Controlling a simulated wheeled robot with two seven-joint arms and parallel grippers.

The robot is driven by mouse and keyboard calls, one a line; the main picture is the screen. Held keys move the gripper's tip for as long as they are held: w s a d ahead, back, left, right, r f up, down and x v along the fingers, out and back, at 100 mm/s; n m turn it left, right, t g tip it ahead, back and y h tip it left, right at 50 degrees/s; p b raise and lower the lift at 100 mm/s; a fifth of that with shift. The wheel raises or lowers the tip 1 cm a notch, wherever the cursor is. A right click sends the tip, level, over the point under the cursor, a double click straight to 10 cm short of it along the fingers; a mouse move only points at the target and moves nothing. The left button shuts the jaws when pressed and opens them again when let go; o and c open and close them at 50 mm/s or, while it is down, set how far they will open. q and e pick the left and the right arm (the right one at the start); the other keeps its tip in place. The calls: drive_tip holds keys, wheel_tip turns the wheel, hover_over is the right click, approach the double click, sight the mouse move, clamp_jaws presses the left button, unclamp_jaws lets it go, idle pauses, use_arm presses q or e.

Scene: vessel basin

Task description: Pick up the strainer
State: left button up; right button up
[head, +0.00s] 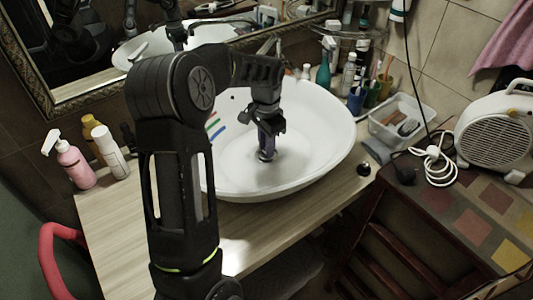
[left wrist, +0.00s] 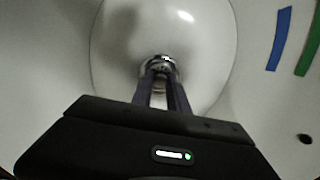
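The strainer is a small shiny metal piece (head: 267,156) low in the white basin (head: 325,130). In the left wrist view the strainer (left wrist: 160,62) shows as a bright rim just beyond my fingertips. My left gripper (head: 266,147) points down into the basin, with its fingers at the strainer. In the left wrist view the fingers (left wrist: 161,80) are close together with a narrow gap, and seem closed on the strainer's middle. The fingers hide part of it. I cannot tell whether it is clear of the basin floor. My right gripper is not in view.
Blue, green and red strips (head: 215,127) mark the basin wall. Bottles (head: 74,165) stand left of the basin, more bottles (head: 323,72) behind it. A clear plastic box (head: 402,120) and a white heater (head: 497,130) are on the right. The mirror (head: 90,50) stands behind.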

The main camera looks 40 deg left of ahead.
use_arm(q)
clamp_jaws()
wheel_tip(320, 180, up, 10)
drive_tip(key=b, duration=0.1)
idle(0.6)
idle(0.5)
